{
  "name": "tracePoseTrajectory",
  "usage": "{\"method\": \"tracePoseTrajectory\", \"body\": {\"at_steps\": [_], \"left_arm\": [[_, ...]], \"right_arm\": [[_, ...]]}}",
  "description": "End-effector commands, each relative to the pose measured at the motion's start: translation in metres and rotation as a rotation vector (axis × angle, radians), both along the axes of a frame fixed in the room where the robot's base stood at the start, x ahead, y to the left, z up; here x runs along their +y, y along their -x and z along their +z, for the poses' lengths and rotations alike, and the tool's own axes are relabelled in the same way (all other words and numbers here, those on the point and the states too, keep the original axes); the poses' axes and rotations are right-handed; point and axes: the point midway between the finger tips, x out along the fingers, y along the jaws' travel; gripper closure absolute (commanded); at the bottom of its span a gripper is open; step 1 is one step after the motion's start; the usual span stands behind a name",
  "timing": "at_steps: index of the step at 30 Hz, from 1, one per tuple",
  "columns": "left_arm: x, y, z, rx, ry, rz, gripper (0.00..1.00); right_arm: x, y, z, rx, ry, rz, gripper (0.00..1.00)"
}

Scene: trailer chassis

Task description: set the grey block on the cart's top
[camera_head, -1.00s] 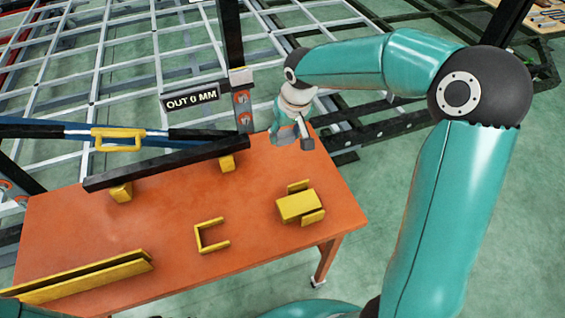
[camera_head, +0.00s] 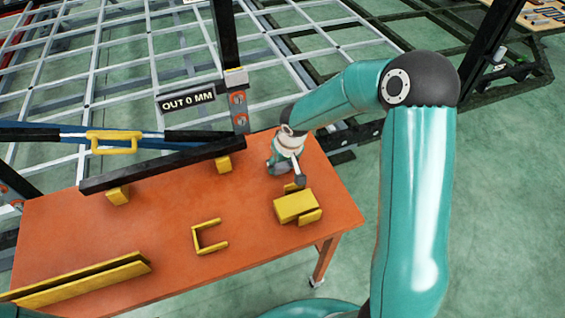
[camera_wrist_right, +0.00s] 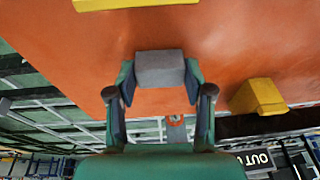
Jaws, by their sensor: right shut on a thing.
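The grey block (camera_wrist_right: 160,68) is between the two fingers of my right gripper (camera_wrist_right: 160,80), which is shut on it. In the right wrist view the orange cart top (camera_wrist_right: 220,45) fills the background behind the block. In the head view my right gripper (camera_head: 280,165) is over the far right part of the cart's orange top (camera_head: 160,225), just behind a yellow block-shaped fixture. My left gripper is not in view.
On the cart stand the yellow fixture (camera_head: 295,206), a yellow U-shaped bracket (camera_head: 208,237) and a long yellow rail (camera_head: 85,278). A black bar (camera_head: 160,163) lies across yellow supports at the back. A post with an "OUT 0 MM" sign (camera_head: 187,101) rises behind. The top's middle has bare room.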

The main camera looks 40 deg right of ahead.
Motion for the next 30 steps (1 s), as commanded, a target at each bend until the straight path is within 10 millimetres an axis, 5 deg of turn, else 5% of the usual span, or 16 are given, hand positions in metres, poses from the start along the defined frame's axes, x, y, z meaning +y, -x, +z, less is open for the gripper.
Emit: {"method": "tracePoseTrajectory", "body": {"at_steps": [3,4,8,20,30], "left_arm": [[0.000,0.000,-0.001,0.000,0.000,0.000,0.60],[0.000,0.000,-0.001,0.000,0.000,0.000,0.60],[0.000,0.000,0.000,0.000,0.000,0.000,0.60],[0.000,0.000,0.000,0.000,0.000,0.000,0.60],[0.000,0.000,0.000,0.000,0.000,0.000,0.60]], "right_arm": [[0.000,0.000,0.000,0.000,0.000,0.000,0.86],[0.000,0.000,0.000,0.000,0.000,0.000,0.47],[0.000,0.000,0.000,0.000,0.000,0.001,0.25],[0.000,0.000,0.003,-0.001,0.000,0.001,0.23],[0.000,0.012,0.052,-0.006,0.002,0.001,0.23]]}}
